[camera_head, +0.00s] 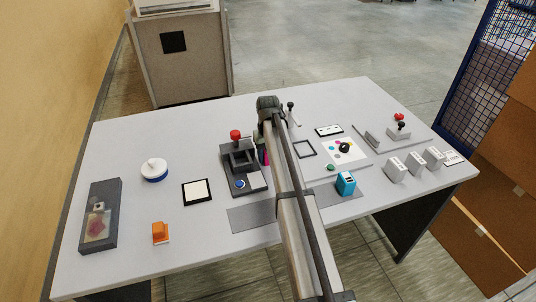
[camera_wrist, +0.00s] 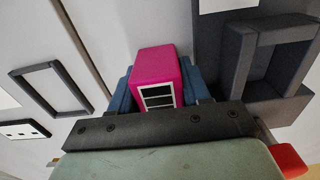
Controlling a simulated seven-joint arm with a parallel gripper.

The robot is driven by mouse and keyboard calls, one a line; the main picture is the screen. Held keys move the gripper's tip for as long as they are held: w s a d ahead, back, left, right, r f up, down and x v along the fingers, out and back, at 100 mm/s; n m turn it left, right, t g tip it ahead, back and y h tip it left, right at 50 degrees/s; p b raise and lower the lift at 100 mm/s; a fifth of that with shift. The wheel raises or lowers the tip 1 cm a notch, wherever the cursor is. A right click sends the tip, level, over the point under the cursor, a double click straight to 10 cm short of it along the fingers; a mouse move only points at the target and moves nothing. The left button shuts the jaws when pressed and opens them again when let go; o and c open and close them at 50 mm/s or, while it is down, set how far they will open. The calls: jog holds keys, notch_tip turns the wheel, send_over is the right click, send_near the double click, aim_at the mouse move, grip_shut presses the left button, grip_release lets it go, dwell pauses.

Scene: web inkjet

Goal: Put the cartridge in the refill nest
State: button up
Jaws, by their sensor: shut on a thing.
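A magenta cartridge (camera_wrist: 158,80) with a white-and-black marked end is between the blue fingers of my gripper (camera_wrist: 158,92) in the wrist view. My gripper is shut on it. In the head view the cartridge (camera_head: 265,158) is a thin magenta strip, mostly hidden by my arm. The dark grey station (camera_head: 229,153) with an open square frame looks like the refill nest. In the wrist view its frame (camera_wrist: 237,70) is right of the cartridge, with a gap between them. Whether the cartridge touches the table or station cannot be told.
A red knob (camera_head: 236,134) rises from the station.

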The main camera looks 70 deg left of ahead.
jog(key=shift+f, duration=0.15)
jog(key=o, duration=0.8)
jog(key=shift+o, duration=0.2)
notch_tip(320, 180, up, 12)
jog(key=shift+f, duration=0.1)
jog(key=shift+o, duration=1.4)
jog(key=shift+r, duration=0.25)
